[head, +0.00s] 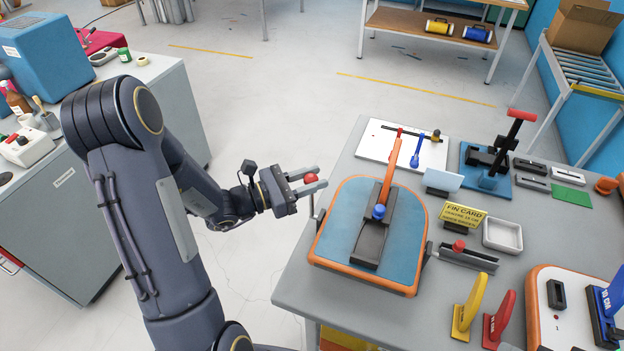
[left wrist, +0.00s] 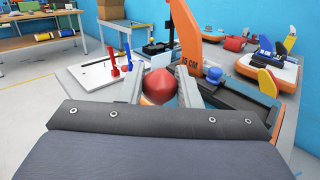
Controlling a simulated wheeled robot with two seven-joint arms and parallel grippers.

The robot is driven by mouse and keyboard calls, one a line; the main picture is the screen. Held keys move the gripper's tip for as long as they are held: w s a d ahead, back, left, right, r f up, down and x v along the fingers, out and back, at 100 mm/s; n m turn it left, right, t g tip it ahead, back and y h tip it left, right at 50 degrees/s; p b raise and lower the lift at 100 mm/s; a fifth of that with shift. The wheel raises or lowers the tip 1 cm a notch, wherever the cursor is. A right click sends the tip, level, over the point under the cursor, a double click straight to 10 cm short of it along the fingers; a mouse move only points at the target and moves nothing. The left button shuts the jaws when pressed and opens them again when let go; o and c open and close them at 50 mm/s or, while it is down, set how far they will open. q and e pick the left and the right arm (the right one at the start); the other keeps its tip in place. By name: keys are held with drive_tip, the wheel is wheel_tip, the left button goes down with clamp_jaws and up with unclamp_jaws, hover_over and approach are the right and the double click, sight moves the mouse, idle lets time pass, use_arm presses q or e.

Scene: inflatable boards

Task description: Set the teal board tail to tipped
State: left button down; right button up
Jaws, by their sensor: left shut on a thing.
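The teal board (head: 336,228), with a blue-teal top and an orange rim, lies at the left edge of the grey table. A black fin box (head: 371,240) on it holds an upright orange fin (head: 390,168), with a blue knob (head: 379,211) beside it. My left gripper (head: 313,179) is at the board's left far corner, shut on a red ball knob (head: 311,179). A thin pale rod shows below the knob, beside the board. In the left wrist view the red knob (left wrist: 160,86) sits between both fingers. My right gripper is not in view.
A white panel (head: 378,147) with red and blue levers lies behind the board. A yellow sign (head: 462,215), a white tray (head: 503,235) and a red-knobbed slide (head: 459,245) stand to the right. Yellow and red fins (head: 468,308) stand in front. Open floor lies left of the table.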

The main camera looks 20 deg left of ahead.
use_arm(q)
drive_tip(key=s+m+h+b, duration=0.1)
drive_tip(key=b, duration=0.2)
drive_tip(key=s+m+t+b, duration=0.1)
drive_tip(key=s+b, duration=0.1)
drive_tip(key=b, duration=0.1)
drive_tip(key=s+f+m+h+b, duration=0.1)
drive_tip(key=s+b, duration=0.1)
drive_tip(key=b, duration=0.1)
drive_tip(key=shift+d+f+m+t+h, duration=0.1)
drive_tip(key=shift+d+m+t+h, duration=0.05)
drive_tip(key=shift+m+t+h, duration=0.15)
drive_tip(key=c, duration=1.1)
unclamp_jaws()
drive_tip(key=b+v, duration=0.2)
drive_tip(key=v, duration=0.6)
